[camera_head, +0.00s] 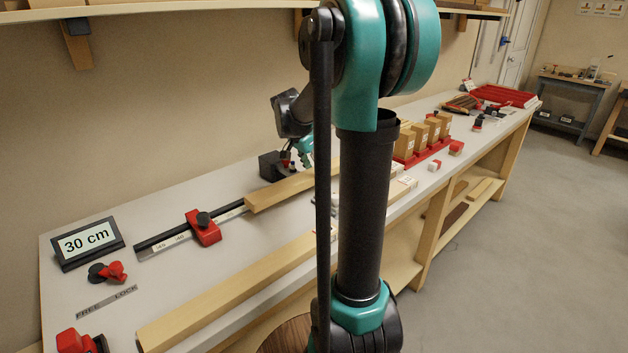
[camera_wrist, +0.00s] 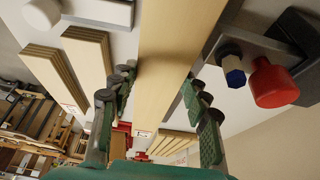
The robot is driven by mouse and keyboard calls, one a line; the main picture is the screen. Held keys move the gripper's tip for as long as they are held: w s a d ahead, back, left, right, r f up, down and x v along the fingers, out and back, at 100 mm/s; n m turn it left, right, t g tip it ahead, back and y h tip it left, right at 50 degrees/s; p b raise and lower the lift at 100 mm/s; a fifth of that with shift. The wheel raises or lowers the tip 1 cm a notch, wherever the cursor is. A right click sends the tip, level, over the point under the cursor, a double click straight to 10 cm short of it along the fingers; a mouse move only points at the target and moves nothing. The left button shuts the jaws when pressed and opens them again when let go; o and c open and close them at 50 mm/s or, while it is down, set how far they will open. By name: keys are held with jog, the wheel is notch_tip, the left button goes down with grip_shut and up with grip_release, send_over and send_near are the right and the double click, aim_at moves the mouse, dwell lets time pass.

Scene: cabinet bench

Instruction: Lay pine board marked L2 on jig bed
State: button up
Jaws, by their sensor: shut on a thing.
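My gripper (camera_wrist: 157,80) is shut on a long pale pine board (camera_wrist: 178,30), with one finger along each side in the wrist view. A small label shows at the board's near end, too small to read. In the head view, a board (camera_head: 285,190) reaches left from behind my arm, which hides its right part; it appears to be the held one. Its left end is by the black rail (camera_head: 160,238) with a scale and red stop (camera_head: 204,228), seemingly part of the jig. I cannot tell whether the board touches the bed.
Beside the board stands a dark block with a red knob (camera_wrist: 272,82) and blue hexagonal piece (camera_wrist: 235,78). Stacked boards (camera_wrist: 90,50) lie opposite. A 30 cm display (camera_head: 86,242) is at left, a long timber (camera_head: 230,295) in front, and upright wooden blocks (camera_head: 405,142) in a red rack behind.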

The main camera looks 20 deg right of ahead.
jog(key=shift+f, duration=2)
jog(key=o, duration=1.5)
jog(key=shift+o, duration=0.2)
jog(key=v, duration=1.2)
